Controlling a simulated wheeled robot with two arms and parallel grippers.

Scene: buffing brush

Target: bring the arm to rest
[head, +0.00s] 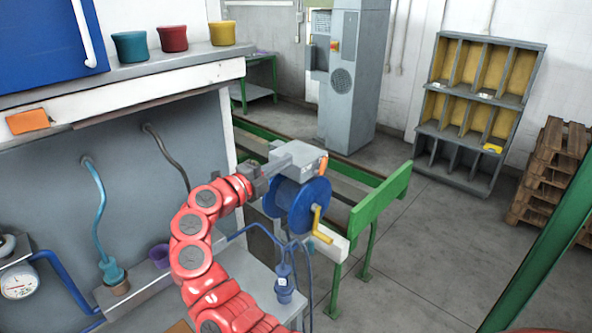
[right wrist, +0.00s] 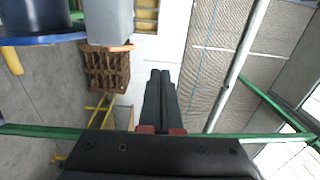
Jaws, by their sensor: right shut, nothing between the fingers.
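My right arm (head: 197,240), red and jointed, rises from the bottom of the head view and bends to the right at its top. My right gripper (head: 262,180) is at its end, close beside a blue reel (head: 300,205) with a grey block (head: 297,158) on top. The head view does not show whether gripper and reel touch. In the right wrist view my right gripper (right wrist: 160,75) has its two dark fingers together with nothing between them. The blue reel (right wrist: 40,38) and grey block (right wrist: 108,20) are to the upper left there. My left gripper is not in view.
A grey workbench with a shelf (head: 150,75) holding three coloured pots stands at the left. A green-framed conveyor (head: 385,200) lies behind the reel. A grey rack (head: 470,120) and wooden pallets (head: 550,170) stand at the right. The floor (head: 430,260) between is clear.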

